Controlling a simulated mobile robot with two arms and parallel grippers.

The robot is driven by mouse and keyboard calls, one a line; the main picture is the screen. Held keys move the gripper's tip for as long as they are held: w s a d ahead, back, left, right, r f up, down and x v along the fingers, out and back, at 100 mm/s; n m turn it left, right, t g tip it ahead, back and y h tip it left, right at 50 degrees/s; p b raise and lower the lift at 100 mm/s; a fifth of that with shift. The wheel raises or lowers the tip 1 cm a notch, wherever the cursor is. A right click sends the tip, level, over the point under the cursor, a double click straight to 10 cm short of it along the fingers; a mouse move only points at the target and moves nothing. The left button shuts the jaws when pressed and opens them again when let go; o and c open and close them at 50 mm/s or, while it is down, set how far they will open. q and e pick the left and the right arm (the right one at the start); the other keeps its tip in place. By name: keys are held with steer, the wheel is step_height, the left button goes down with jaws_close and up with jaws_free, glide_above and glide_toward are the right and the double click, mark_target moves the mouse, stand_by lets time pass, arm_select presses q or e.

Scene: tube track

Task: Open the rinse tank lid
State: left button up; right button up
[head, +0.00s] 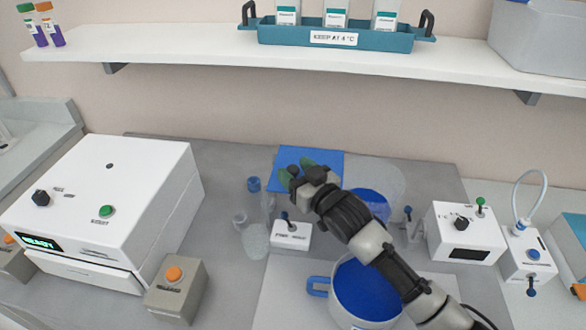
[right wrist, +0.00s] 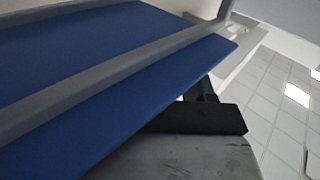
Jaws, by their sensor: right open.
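A flat blue square panel (head: 326,159), which looks like the rinse tank lid, shows at the back of the bench; I cannot tell its exact tilt. A clear tank with a blue inside (head: 372,203) is beside it, partly hidden by my right arm. My right gripper (head: 297,171) is open at the panel's lower left, its green-tipped fingers overlapping it in the head view. In the right wrist view a large blue panel (right wrist: 110,75) with a grey bar passes close to a dark finger. Contact is not clear. My left gripper is out of view.
A white pot (head: 345,310) with a blue handle and blue inside sits under my right forearm. A white machine (head: 110,205) fills the left; control boxes (head: 466,232) stand right.

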steer(key=b+v, duration=0.1)
steer(key=v, duration=0.5)
steer(key=shift+s, duration=0.2)
steer(key=shift+d, duration=0.15)
